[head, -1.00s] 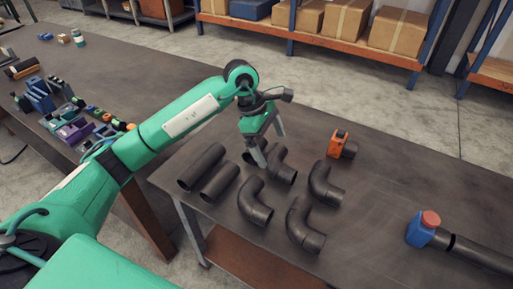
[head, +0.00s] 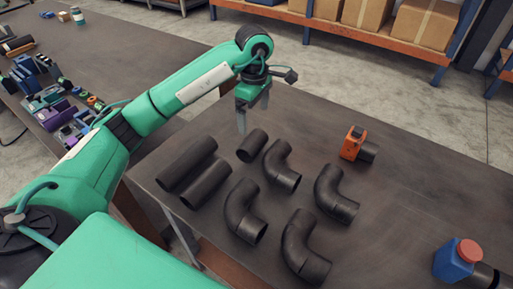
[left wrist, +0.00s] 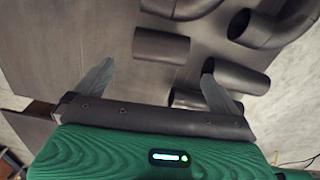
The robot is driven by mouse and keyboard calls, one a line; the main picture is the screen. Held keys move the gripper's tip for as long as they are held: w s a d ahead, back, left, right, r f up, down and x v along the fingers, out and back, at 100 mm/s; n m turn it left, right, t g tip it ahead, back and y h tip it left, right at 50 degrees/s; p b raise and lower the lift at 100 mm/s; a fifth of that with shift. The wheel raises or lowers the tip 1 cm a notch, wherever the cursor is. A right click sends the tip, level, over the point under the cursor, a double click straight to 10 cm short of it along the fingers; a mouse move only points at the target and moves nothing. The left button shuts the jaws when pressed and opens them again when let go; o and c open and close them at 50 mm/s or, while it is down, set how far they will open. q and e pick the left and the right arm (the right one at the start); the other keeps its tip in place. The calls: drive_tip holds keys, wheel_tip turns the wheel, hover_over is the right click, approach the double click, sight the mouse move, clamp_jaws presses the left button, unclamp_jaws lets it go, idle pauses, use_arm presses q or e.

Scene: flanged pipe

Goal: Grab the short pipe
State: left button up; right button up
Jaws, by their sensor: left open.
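The short pipe (head: 252,145) is a dark grey open tube lying on the dark table (head: 410,185). In the left wrist view the short pipe (left wrist: 162,46) shows beyond and between my fingertips, not held. My left gripper (head: 254,108) is open and empty, fingers pointing down, just behind the short pipe in the head view. Its two fingers also show apart in the left wrist view (left wrist: 156,66). Two longer dark pipes, a back one (head: 186,160) and a front one (head: 208,183), lie left of the short pipe. My right gripper is out of view.
Several dark elbow pipes lie right and in front; the nearest elbow (head: 279,165) is close beside the short pipe. An orange device (head: 353,142) stands farther right, and a blue container with a red cap (head: 455,263) at lower right. The table's right middle is clear.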

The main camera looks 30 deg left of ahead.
sight(252, 139)
use_arm(q)
drive_tip(key=shift+w+f, duration=0.1)
drive_tip(key=shift+f, duration=0.5)
drive_tip(key=f, duration=0.3)
drive_tip(key=f+p, duration=0.1)
drive_tip(key=f, duration=0.2)
drive_tip(key=shift+s+f, duration=0.2)
drive_tip(key=shift+f, duration=0.1)
drive_tip(key=shift+a+f+p, duration=0.15)
drive_tip(key=shift+f+p, duration=0.3)
drive_tip(key=shift+f, duration=0.7)
drive_tip(key=shift+a+f+p, duration=0.15)
drive_tip(key=shift+f+p, duration=0.25)
drive_tip(key=shift+f, duration=1.4)
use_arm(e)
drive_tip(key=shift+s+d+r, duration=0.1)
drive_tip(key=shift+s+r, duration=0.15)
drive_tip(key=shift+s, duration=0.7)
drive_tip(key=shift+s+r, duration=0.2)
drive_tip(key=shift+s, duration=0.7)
use_arm(q)
drive_tip(key=c, duration=0.8)
drive_tip(key=shift+c, duration=0.7)
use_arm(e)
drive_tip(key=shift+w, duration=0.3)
use_arm(q)
drive_tip(key=shift+r, duration=0.15)
